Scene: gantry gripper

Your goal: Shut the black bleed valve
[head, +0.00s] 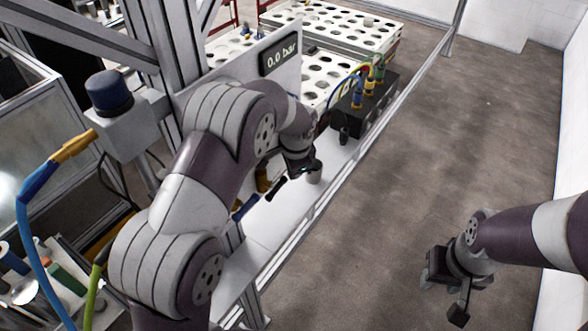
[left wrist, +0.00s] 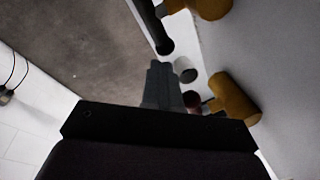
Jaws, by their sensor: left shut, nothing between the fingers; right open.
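My left gripper (head: 303,168) is over the white ledge at the panel, partly hidden by its own arm. In the left wrist view its fingers (left wrist: 163,72) are together and empty. A black bar-like handle (left wrist: 152,25) with a rounded end lies just beyond the fingertips, beside a brass fitting (left wrist: 208,6); it looks like the black bleed valve's lever. A black lever (head: 277,188) also shows in the head view, below and left of the gripper. I cannot tell whether the fingers touch it. My right gripper (head: 447,285) is open and empty over the floor at the right.
A display (head: 281,57) on the panel reads 0.0 bar. A second brass fitting (left wrist: 235,97), a dark red part (left wrist: 192,99) and a grey cylinder (left wrist: 185,70) are close to the left fingers. A black box (head: 372,108) with coloured plugs stands farther along the ledge. The floor at right is clear.

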